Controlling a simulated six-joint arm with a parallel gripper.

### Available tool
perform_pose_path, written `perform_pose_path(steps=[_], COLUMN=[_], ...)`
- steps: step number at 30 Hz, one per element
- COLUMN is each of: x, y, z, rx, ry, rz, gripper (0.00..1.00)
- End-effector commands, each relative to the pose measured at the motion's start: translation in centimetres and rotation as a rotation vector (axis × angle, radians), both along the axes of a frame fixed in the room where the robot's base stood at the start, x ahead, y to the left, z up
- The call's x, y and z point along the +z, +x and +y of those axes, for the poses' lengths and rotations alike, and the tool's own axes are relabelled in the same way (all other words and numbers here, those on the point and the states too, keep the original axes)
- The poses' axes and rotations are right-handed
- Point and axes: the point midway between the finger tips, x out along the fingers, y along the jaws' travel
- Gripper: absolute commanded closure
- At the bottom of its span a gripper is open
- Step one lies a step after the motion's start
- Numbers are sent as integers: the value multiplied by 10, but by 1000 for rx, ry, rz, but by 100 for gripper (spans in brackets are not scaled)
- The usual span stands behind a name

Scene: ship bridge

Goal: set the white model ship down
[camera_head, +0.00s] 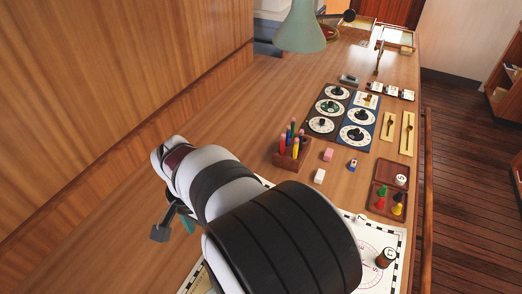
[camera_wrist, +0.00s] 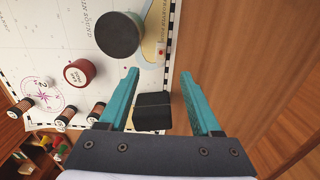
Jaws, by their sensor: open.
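My gripper (camera_wrist: 160,73) shows in the wrist view with its two teal fingers apart. No object is clamped between them. A dark square block (camera_wrist: 152,112) shows in the gap, near the edge of the chart (camera_wrist: 40,60); I cannot tell whether it touches a finger. A small white thing with a red spot (camera_wrist: 160,49) is just beyond the fingertips, at the chart's edge. I cannot tell whether it is the white model ship, and no ship shows clearly elsewhere. In the head view my arm covers much of the chart (camera_head: 400,236) and mostly hides my gripper.
A round dark-topped thing (camera_wrist: 118,34), a red-sided one (camera_wrist: 79,73) and several small cylinders stand on or by the chart. A pencil block (camera_head: 291,158), dial panels (camera_head: 325,107) and a brown tray (camera_head: 381,190) are farther up the desk. Bare wood (camera_wrist: 230,50) lies right of the chart.

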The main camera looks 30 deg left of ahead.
Motion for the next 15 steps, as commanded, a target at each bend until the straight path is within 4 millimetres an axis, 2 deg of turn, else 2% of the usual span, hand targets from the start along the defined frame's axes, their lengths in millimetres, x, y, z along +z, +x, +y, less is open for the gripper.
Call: perform_pose_path(steps=[3, 6, 11, 15], x=[-36, -62, -84, -111], y=[0, 0, 1, 1], z=[-2, -2, -1, 1], rx=[-2, -2, -2, -1], ry=[-6, -5, -2, -4], rz=[4, 4, 2, 4], gripper=[35, 35, 35, 35])
